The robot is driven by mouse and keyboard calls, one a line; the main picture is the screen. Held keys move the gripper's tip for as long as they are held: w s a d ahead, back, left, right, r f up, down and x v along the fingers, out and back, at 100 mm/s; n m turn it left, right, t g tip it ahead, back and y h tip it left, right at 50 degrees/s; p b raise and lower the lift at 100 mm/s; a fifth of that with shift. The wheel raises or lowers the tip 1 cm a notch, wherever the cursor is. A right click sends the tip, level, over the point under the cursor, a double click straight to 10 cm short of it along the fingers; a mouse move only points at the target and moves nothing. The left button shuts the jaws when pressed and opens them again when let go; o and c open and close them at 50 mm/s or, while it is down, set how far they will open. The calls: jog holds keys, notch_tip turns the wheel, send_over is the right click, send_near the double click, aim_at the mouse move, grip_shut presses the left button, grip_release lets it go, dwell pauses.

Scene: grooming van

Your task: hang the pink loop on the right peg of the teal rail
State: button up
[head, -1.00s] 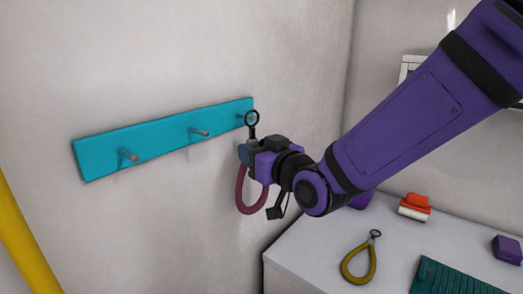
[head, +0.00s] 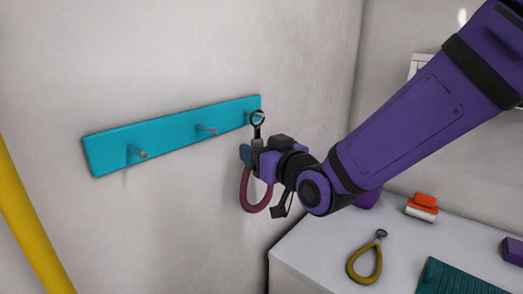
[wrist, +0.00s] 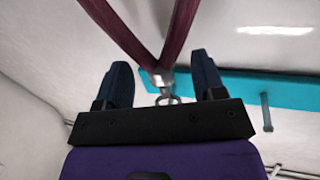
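The teal rail (head: 170,135) is fixed to the wall, with several grey pegs. The pink loop (head: 247,190) hangs down below its dark metal ring (head: 257,118). The ring overlaps the right peg (head: 249,115) in the head view and appears to be around it, though overlap hides the exact fit. My gripper (head: 256,152) is at the loop's metal neck, just below the ring. In the wrist view my gripper (wrist: 163,82) is open. The neck (wrist: 160,77) lies between its dark blue fingers, with a gap visible on both sides. The rail (wrist: 290,90) is behind.
A white counter (head: 320,250) stands below at right. On it lie a yellow loop (head: 365,265), a red and white brush (head: 422,206), a teal mat (head: 455,278) and a purple block (head: 513,250). A yellow pole (head: 30,230) stands at left.

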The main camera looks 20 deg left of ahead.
jog(key=shift+o, duration=0.6)
jog(key=v, duration=1)
jog(key=w+d+r+m+h, duration=0.15)
jog(key=d+h, duration=0.35)
jog(key=d, duration=0.6)
jog(key=w+d+r+m+h, duration=0.1)
jog(key=d+m+h, duration=0.3)
jog(key=d, duration=0.7)
jog(key=s+d+m+g+h, duration=0.5)
jog(key=s+d, duration=1)
jog(key=d, duration=0.2)
jog(key=shift+s+d+r+g, duration=0.15)
jog(key=shift+s+r+g, duration=0.15)
jog(key=shift+g, duration=0.1)
